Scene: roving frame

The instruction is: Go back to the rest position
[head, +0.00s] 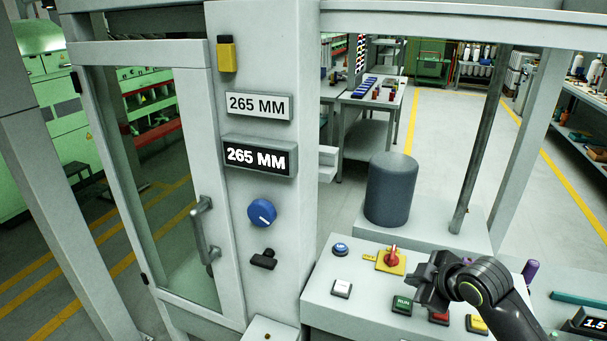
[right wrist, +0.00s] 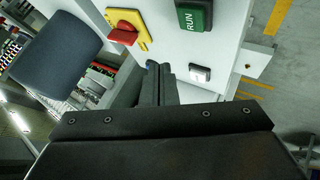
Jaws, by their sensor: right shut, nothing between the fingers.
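My right gripper (head: 428,284) is dark and shut, with nothing held. In the head view it hangs over the control panel (head: 320,291), at the lower right. The red rotary switch on its yellow plate (head: 391,261) is just above and left of it, and the green RUN button (head: 402,305) is just below and left. In the right wrist view the shut fingers (right wrist: 158,82) point toward the panel, between the red switch (right wrist: 124,32) and the white button (right wrist: 200,73). Contact with the panel cannot be told. My left gripper is not in view.
A machine column with a blue knob (head: 262,212) and two 265 MM displays (head: 260,157) stands left of the panel. A glass door (head: 165,190) with a handle is further left. A dark cylinder (head: 391,190) and a metal post (head: 482,140) stand behind the panel.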

